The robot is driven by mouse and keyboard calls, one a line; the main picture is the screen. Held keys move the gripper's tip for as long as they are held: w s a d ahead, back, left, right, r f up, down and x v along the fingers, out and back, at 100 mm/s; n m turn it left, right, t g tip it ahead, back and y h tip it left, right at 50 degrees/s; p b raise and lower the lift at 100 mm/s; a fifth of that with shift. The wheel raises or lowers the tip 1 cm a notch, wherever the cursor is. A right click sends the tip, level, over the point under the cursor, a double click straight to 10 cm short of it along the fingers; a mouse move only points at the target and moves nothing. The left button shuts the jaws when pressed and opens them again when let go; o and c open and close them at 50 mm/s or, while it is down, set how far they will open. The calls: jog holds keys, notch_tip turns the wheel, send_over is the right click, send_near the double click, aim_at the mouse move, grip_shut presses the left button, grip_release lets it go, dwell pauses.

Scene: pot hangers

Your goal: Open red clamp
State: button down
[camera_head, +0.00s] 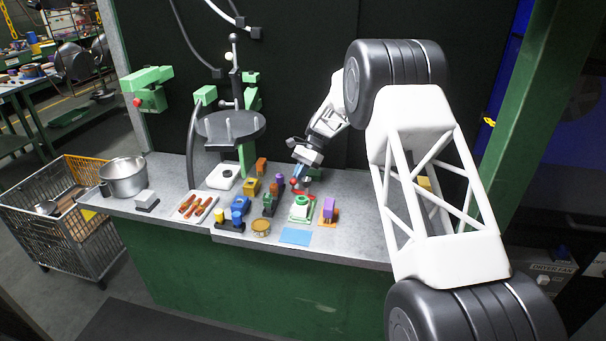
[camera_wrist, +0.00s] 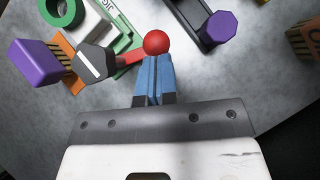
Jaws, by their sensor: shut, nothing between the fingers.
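The red clamp shows in the wrist view as a red ball knob (camera_wrist: 156,42) on a short red arm (camera_wrist: 130,57), which runs left to a dark grey block with a white line (camera_wrist: 92,62). My gripper (camera_wrist: 154,62) has blue fingers closed together with nothing between them. Its tips are right at the near side of the red ball; I cannot tell whether they touch it. In the head view, my gripper (camera_head: 297,176) points down just above the small red clamp (camera_head: 297,184) on the bench. Part of the clamp is hidden behind the fingers.
A green and white fixture (camera_head: 301,208) and a purple block on an orange base (camera_head: 328,211) stand close by. A purple knob (camera_wrist: 220,27) on a dark fixture is right of the ball. Several coloured fixtures crowd the left; a blue mat (camera_head: 295,236) lies in front.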

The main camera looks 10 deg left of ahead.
jog(key=shift+s+a+f, duration=0.1)
jog(key=shift+s+a, duration=0.15)
dwell(0.5)
jog(key=v, duration=0.8)
jog(key=shift+d, duration=0.1)
dwell(0.5)
